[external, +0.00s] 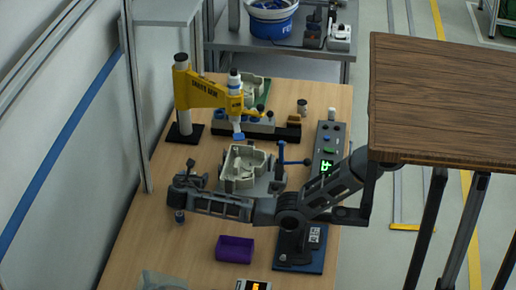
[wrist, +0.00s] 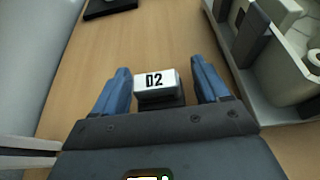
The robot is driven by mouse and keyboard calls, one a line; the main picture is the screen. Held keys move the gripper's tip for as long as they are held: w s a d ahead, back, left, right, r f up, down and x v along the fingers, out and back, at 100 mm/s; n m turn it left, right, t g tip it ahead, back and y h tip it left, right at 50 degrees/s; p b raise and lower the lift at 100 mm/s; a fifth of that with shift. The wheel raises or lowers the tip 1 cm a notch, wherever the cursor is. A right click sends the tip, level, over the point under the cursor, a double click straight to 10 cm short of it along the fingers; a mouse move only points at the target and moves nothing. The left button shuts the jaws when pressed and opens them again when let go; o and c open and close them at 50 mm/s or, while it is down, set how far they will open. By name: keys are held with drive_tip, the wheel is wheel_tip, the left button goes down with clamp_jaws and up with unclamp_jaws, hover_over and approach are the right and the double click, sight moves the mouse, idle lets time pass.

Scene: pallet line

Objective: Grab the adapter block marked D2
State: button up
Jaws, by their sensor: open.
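The adapter block marked D2 (wrist: 156,88) shows in the wrist view as a small block with a white labelled face and a dark lower part. It sits between the two blue fingers of my gripper (wrist: 160,70), with a visible gap on each side. My gripper is open. In the external view my gripper (external: 180,214) is low over the left part of the wooden table, and the block cannot be made out there.
A grey fixture with a pale casting (external: 243,166) stands to the right of my gripper. A yellow press (external: 205,92) stands behind. A purple bin (external: 235,249) and a control panel (external: 329,143) are on the table (external: 140,245). A wall is at left.

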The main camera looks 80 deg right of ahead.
drive_tip(key=shift+d, duration=0.1)
drive_tip(key=c, duration=1.1)
drive_tip(key=shift+r, duration=0.1)
